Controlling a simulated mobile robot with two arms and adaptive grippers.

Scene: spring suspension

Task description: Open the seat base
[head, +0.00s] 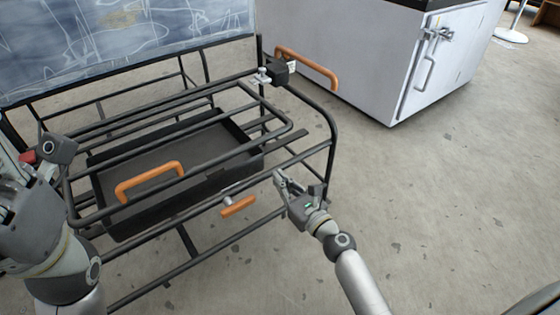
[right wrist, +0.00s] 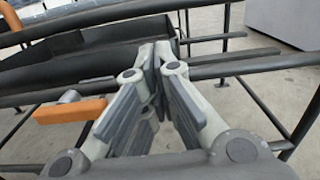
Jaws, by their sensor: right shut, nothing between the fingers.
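The seat base is a black tube grid (head: 291,124) with an orange loop handle (head: 150,178) at its front. It lies flat over a dark tray (head: 125,228). A short orange lever (head: 238,207) on a silver pin sits below the front edge; it shows at the left in the right wrist view (right wrist: 70,111). My right gripper (head: 281,178) is shut and empty, just right of the lever and apart from it. Its closed fingertips (right wrist: 155,57) point toward the frame bars. My left gripper (head: 28,180) is at the left edge by the frame; its fingers are partly cut off or unclear.
The seat's patterned backrest (head: 120,40) stands upright behind. A white cabinet (head: 375,65) stands behind right. The concrete floor (head: 440,190) at the right is clear.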

